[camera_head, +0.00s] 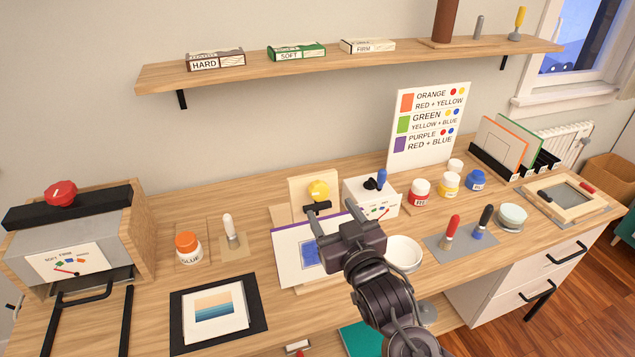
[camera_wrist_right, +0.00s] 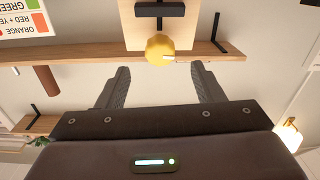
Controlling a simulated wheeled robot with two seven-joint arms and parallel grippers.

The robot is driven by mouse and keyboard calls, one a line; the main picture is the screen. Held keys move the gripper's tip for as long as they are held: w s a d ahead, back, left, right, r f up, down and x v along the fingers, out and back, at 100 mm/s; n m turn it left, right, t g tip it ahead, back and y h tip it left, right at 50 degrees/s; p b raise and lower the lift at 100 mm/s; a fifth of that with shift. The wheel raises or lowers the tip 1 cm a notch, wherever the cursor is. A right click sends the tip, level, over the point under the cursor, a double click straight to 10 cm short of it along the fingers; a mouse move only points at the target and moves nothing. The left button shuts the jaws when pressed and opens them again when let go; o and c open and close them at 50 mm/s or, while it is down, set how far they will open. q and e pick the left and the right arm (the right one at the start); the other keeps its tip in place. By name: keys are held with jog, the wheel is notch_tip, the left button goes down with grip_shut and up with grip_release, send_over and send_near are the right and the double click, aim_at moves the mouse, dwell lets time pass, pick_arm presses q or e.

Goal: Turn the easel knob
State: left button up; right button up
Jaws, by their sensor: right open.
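The easel is a small wooden stand (camera_head: 299,190) at the middle of the desk, with a round yellow knob (camera_head: 318,190) near its top. My right gripper (camera_head: 335,215) is in front of the easel, open and empty. In the right wrist view the knob (camera_wrist_right: 160,48) lies beyond the two fingertips (camera_wrist_right: 160,70), roughly centred between them. The fingers do not appear to touch it. My left gripper is not in view.
A white box with a blue-topped lever (camera_head: 371,205) stands close right of the easel. A white bowl (camera_head: 403,250) is beside my right wrist. A glue bottle (camera_head: 188,248) and a brush (camera_head: 230,230) stand to the left. A shelf (camera_head: 350,58) runs above.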

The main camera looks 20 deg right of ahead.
aim_at(321, 193)
jog(key=w+p, duration=0.1)
jog(key=w, duration=0.3)
jog(key=shift+a+r+p, duration=0.2)
jog(key=shift+r+p, duration=0.15)
jog(key=shift+r, duration=0.05)
jog(key=shift+w+f, duration=0.2)
jog(key=shift+w, duration=0.95)
jog(key=shift+w+p, duration=0.35)
jog(key=shift+f, duration=0.1)
jog(key=shift+c, duration=0.3)
jog(key=c, duration=0.9)
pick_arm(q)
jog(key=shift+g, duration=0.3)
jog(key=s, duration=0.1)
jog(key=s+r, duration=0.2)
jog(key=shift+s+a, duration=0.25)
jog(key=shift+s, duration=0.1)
